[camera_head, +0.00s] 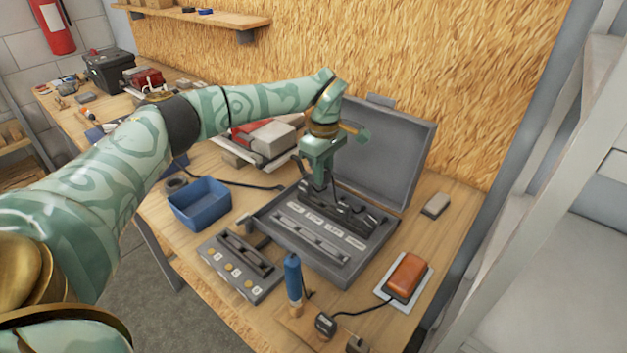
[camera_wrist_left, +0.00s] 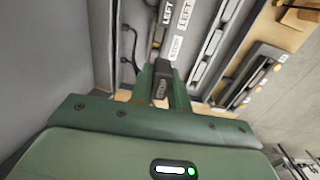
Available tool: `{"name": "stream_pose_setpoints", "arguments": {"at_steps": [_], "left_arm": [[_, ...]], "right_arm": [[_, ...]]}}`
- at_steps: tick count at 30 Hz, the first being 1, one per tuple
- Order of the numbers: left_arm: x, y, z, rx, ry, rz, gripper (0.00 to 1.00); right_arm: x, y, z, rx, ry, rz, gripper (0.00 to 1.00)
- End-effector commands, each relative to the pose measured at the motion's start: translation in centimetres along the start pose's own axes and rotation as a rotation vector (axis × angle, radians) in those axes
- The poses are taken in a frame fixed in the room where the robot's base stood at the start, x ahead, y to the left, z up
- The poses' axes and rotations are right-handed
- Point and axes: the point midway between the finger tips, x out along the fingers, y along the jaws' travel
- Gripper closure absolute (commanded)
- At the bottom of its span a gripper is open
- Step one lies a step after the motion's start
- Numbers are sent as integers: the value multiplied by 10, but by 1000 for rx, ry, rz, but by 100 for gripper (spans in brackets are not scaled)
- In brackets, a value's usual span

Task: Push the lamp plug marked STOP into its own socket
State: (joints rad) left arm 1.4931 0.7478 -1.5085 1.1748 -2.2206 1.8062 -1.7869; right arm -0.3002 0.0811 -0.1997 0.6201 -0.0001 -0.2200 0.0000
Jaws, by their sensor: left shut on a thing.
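My left gripper (camera_head: 324,184) points down over the open grey case (camera_head: 330,262). In the left wrist view its fingers are shut on a dark plug (camera_wrist_left: 160,88) with a small pale label that seems to read STOP. The case holds a row of labelled sockets, and the STOP label (camera_wrist_left: 176,47) shows just ahead of the held plug. Other dark plugs (camera_head: 350,212) lie along the back of the case. The gripper partly hides the held plug in the head view, so I cannot tell whether it touches a socket.
The case lid (camera_head: 388,150) stands open behind the gripper. A blue bin (camera_head: 199,204) and a grey switch box (camera_head: 240,267) are left of the case. A blue-handled tool (camera_head: 293,277) stands in front, and an orange lamp (camera_head: 408,275) lies to the right.

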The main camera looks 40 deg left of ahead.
Motion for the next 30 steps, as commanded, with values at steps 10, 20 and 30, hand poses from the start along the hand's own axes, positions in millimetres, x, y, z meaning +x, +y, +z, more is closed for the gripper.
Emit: {"name": "stream_pose_setpoints", "arguments": {"at_steps": [10, 20, 30], "left_arm": [[1, 8, 0, 0, 0, 0, 91], [17, 7, 0, 1, 0, -2, 91], [38, 7, 0, 0, 0, 1, 91]], "right_arm": [[4, 0, 1, 0, -2, -1, 64], [6, -1, 1, 0, -3, -1, 64], [9, -2, 2, 1, -4, -4, 64]]}}
